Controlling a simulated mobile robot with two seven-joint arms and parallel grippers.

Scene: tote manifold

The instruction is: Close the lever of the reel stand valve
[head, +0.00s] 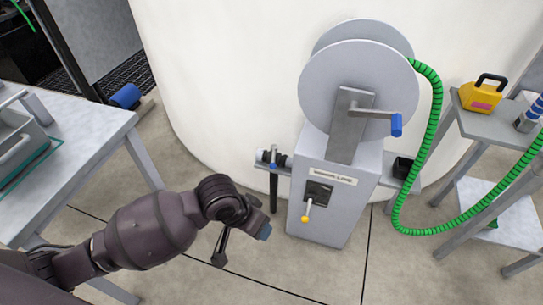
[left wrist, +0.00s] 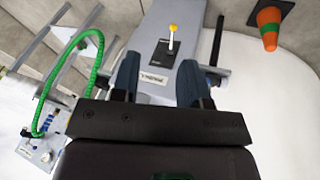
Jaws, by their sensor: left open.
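The grey reel stand (head: 334,205) stands in front of a white curved wall. Its front has a dark plate (head: 319,191) with a yellow-tipped lever (head: 305,218) angled downward and out. The lever also shows in the left wrist view (left wrist: 173,32), ahead of the fingers. A dark pipe fitting with a small blue part (head: 273,160) sits at the stand's left side. I cannot tell which of these is the named valve. My left gripper (head: 243,245) is open and empty, left of the stand and apart from the lever; its fingers also show in the wrist view (left wrist: 160,78). My right gripper is out of view.
A reel (head: 355,80) with a blue-handled crank (head: 396,124) tops the stand. A table (head: 85,125) stands left. An orange-green cone (left wrist: 269,25) shows in the wrist view.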

